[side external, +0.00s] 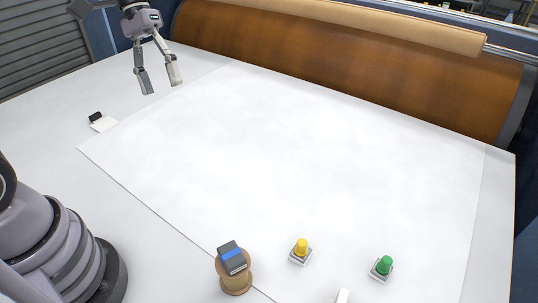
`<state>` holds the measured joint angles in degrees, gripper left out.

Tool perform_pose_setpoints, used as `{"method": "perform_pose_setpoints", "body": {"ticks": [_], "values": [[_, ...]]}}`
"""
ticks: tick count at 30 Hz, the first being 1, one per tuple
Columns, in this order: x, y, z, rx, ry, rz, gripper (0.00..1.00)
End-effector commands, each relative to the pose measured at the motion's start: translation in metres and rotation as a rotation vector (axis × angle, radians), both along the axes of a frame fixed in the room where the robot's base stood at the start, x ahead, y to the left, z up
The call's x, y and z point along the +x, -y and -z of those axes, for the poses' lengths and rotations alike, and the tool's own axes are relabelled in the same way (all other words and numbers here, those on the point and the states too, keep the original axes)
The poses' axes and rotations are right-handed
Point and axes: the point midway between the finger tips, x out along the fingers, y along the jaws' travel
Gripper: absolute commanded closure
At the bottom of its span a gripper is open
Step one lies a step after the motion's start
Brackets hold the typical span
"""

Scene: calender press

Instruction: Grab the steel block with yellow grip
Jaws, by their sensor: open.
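The steel block with yellow grip (301,250) stands upright near the front of the white sheet, right of centre. It has a small square grey base and a yellow knob on top. My gripper (160,84) is at the upper left, above the table's far left part. Its two fingers are spread apart and point down with nothing between them. It is far from the yellow-grip block. A similar block with a green grip (382,268) stands to the right of the yellow one.
A wooden spool (235,278) with a dark, blue-banded item (232,258) on top stands left of the yellow block. A black-and-white item (102,122) lies at left. A large brown roller (330,75) borders the back. The sheet's middle (290,160) is clear.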

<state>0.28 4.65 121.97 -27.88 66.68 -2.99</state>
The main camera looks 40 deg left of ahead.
Motion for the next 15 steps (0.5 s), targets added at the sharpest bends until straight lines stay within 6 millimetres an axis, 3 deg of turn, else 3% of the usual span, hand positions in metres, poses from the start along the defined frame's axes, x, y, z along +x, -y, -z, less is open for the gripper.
{"method": "perform_pose_setpoints", "body": {"ticks": [6,11,15], "values": [[0.056,0.04,0.065,-0.206,-0.348,-0.123,0.47],[0.088,0.066,0.125,-0.352,-0.583,-0.23,0.47],[0.106,0.085,0.188,-0.477,-0.778,-0.338,0.47]]}}
